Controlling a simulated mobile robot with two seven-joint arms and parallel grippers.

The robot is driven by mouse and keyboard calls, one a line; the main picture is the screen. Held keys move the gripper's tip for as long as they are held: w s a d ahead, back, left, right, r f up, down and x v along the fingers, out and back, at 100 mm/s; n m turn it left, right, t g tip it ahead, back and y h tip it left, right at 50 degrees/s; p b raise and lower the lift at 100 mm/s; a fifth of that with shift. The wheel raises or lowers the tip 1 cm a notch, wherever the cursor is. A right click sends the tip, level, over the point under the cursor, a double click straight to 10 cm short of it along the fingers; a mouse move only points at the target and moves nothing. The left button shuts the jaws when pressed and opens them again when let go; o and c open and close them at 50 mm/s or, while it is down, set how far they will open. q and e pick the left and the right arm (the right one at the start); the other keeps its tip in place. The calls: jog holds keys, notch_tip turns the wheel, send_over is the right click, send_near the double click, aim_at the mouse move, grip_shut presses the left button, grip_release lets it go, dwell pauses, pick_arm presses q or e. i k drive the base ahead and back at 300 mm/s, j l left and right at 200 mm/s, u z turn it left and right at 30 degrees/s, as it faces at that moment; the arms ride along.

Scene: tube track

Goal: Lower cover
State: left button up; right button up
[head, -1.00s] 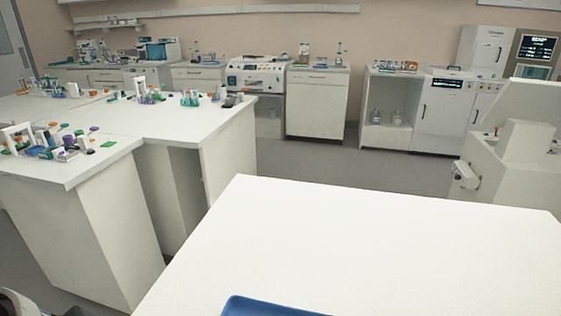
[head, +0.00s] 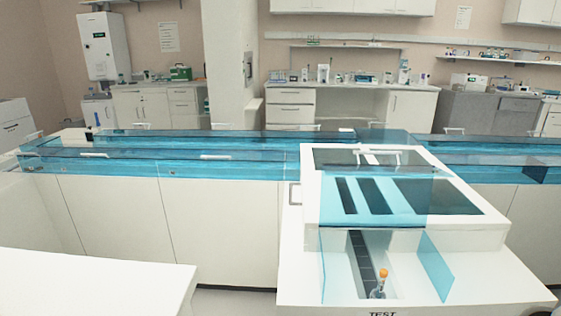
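A white station marked TEST (head: 290,250) stands at the right of the head view. Its front bay has a dark slotted lane (head: 362,262) with one orange-capped tube (head: 381,283) upright near the front end. Clear blue side panels (head: 435,265) flank the bay. A clear blue sheet (head: 412,222) lies over part of the station top; I cannot tell whether it is the cover or how it is hinged. Long clear blue covers (head: 110,165) run along the track behind, with white handles. Neither of my grippers is in view.
A bare white table (head: 90,285) is at the lower left, with a gap of floor between it and the station. White cabinets (head: 110,215) carry the track. Lab benches (head: 350,95) with small equipment line the back wall.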

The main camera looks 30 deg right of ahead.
aim_at(383, 169)
jog(key=z, duration=1.65)
jog(key=i+j+z, duration=0.6)
jog(key=i+j, duration=0.15)
jog(key=j, duration=0.15)
jog(key=i+j+z, duration=0.15)
jog(key=j, duration=0.2)
jog(key=i+j+z, duration=0.2)
jog(key=j, duration=0.2)
jog(key=i+j+z, duration=0.2)
jog(key=j, duration=0.2)
jog(key=i+j+z, duration=0.2)
jog(key=j, duration=0.2)
jog(key=k, duration=0.1)
